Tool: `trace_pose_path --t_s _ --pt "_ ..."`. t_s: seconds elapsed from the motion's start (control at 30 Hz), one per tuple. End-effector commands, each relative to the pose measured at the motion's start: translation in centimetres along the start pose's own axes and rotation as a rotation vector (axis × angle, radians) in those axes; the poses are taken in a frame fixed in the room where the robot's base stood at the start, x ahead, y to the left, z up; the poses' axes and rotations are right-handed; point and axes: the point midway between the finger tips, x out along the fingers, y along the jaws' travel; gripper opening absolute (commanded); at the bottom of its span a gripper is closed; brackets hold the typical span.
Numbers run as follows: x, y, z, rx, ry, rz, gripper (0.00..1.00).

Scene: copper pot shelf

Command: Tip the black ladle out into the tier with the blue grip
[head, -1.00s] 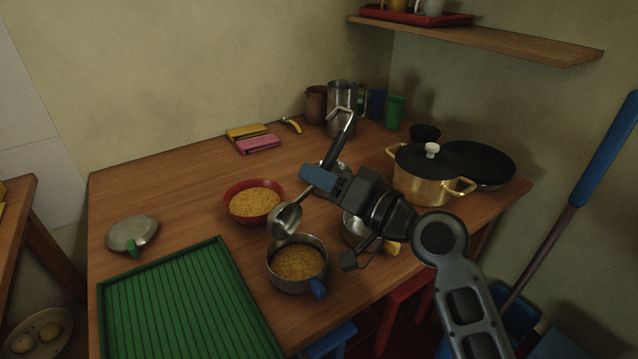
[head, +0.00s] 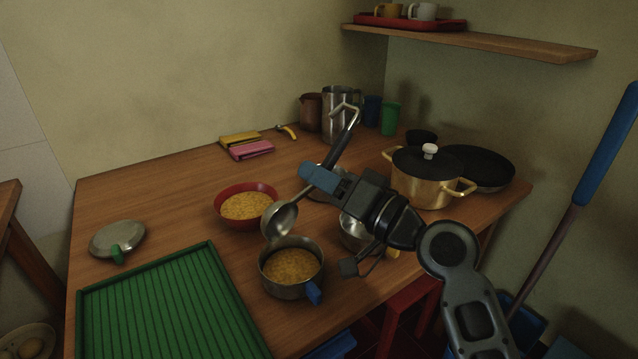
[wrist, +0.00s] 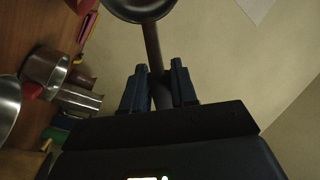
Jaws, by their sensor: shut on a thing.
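The black ladle (head: 280,220) has a metal bowl and a dark handle with a hooked end (head: 347,110). My gripper (head: 318,176) is shut on its handle, with the blue fingers around it. In the wrist view the fingers (wrist: 158,88) stand either side of the handle, and the ladle's bowl (wrist: 140,8) is at the top edge. The tier with the blue grip (head: 291,270) is a round metal pan holding yellow-orange food; its blue grip (head: 313,292) points to the front. The ladle's bowl is above its back rim, tilted. I cannot tell what the bowl holds.
A red bowl (head: 246,206) of similar food is left of the ladle. Another metal tier (head: 354,232) stands under my gripper. A green ribbed tray (head: 165,310) lies front left, a lid with a green grip (head: 117,240) behind it. A brass pot (head: 426,185) stands right.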

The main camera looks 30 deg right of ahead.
Motion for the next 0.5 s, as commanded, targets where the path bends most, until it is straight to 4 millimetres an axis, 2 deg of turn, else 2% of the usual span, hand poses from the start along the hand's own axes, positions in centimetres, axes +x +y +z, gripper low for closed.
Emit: trace_pose_path --t_s 0.5 --pt "-0.54 0.27 0.24 -0.001 0.038 -0.038 0.00"
